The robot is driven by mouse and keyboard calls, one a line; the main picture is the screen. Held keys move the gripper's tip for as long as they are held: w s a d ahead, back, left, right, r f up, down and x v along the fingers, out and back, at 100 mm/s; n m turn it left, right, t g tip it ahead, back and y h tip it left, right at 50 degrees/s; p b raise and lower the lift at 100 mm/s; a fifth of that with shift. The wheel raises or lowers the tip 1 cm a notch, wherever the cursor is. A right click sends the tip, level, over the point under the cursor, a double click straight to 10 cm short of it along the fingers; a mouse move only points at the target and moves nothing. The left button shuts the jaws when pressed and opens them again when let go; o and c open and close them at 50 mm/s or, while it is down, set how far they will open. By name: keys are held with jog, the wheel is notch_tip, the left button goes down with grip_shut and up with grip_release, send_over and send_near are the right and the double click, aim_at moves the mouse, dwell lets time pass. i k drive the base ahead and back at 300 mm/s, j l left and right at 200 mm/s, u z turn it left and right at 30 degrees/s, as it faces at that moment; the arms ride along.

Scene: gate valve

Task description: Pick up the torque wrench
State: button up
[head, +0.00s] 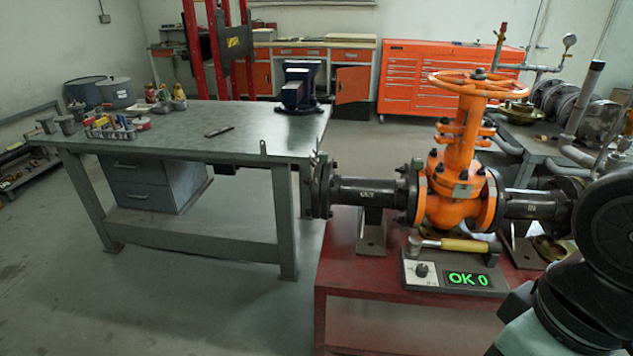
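A tool with a yellow handle (465,245) and a grey-black head at its left end lies across the back of a grey box (421,282) with a knob and a green "OK 0" display. It may be the torque wrench; I cannot tell for sure at this size. The box sits on the red bench (350,275), in front of the orange gate valve (457,188). Dark and pale links of my arm fill the lower right corner, to the right of the box. My gripper is not in view, so its state is hidden.
Black flanged pipe (362,191) runs left from the valve, close behind the tool. A grey workbench (245,140) stands left with a small dark object (219,131), pots and small tools. An orange cabinet (420,85) stands behind. The floor at lower left is clear.

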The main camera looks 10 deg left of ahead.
aim_at(414, 241)
jog(key=i+j+z, duration=0.35)
jog(key=i+z, duration=0.15)
jog(key=i+j+z, duration=0.45)
jog(key=j, duration=0.1)
